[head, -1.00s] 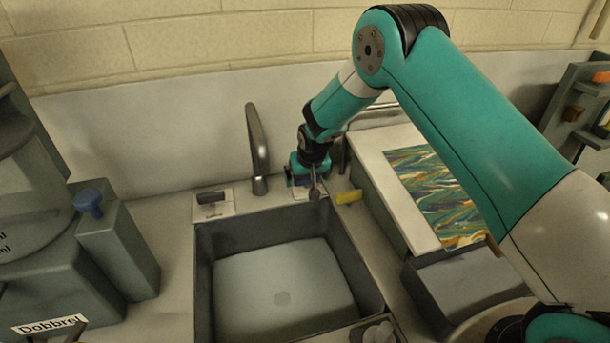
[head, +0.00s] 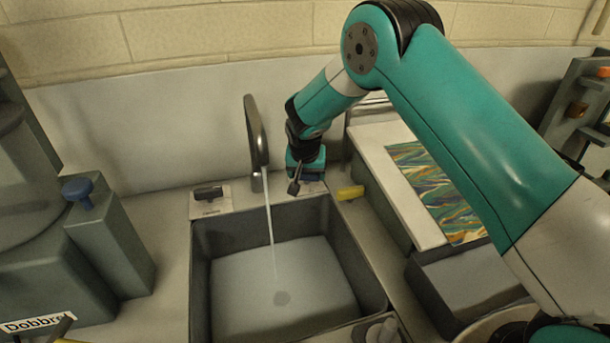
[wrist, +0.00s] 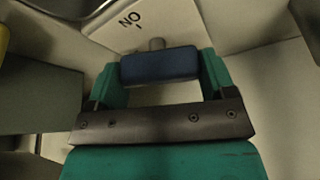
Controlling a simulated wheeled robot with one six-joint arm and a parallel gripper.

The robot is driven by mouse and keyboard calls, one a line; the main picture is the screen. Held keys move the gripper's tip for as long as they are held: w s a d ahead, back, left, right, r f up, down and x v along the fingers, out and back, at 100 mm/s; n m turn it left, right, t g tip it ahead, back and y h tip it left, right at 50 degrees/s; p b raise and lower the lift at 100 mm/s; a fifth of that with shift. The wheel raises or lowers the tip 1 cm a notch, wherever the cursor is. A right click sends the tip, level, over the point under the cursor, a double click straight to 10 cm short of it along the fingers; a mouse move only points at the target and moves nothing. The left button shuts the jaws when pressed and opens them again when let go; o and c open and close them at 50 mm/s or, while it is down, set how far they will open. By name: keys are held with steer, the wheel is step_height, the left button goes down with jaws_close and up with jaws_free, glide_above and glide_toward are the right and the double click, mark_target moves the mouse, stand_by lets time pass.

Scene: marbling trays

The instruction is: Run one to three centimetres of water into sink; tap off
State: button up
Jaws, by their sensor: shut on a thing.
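The grey sink (head: 345,255) is set in the counter, with a dark curved tap (head: 254,130) behind it. A thin stream of water (head: 270,220) runs from the spout to the pale sink bottom. I cannot tell the depth there. My gripper (head: 303,180) is at the back right of the sink, right of the tap. In the wrist view its teal fingers are shut on a blue tap handle (wrist: 160,66), one on each side. A white plate with lettering (wrist: 135,22) lies beyond the handle. In the head view my gripper mostly hides the handle.
A dark handle (head: 208,193) on a white plate stands left of the tap. A yellow piece (head: 350,192) lies at the sink's back right corner. A grey box with a blue knob (head: 77,190) stands left, and a tray with marbled paper (head: 440,190) right.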

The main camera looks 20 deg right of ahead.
steer(key=o, duration=0.9)
steer(key=shift+r, duration=0.1)
steer(key=b+v, duration=0.2)
steer(key=v, duration=1.5)
steer(key=shift+s+r+b, duration=0.1)
steer(key=shift+b, duration=0.3)
